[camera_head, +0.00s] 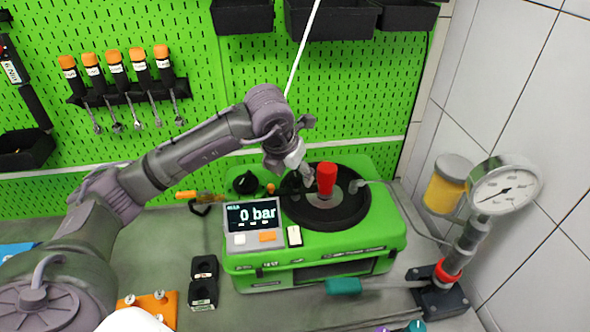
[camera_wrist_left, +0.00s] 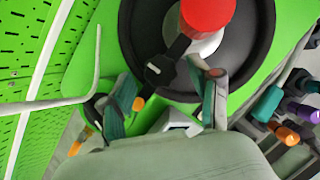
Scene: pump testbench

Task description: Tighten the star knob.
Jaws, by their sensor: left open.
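A dark round knob (camera_head: 246,183) stands on the green pump testbench (camera_head: 385,233), behind its display; I take it for the star knob, though its shape is unclear. In the left wrist view a black round part (camera_wrist_left: 95,105) is partly hidden by a finger. My left gripper (camera_head: 304,173) is open, above the black round plate (camera_head: 350,207) and just left of the red cylinder (camera_head: 326,180). In the left wrist view the gripper (camera_wrist_left: 168,88) has its fingers apart, with a black lever (camera_wrist_left: 170,60) between them in the picture. My right gripper is not in view.
The display (camera_head: 252,216) reads 0 bar. A pressure gauge (camera_head: 503,190) on a metal post stands at the right, near the tiled wall. Tools (camera_head: 115,75) hang on the green pegboard.

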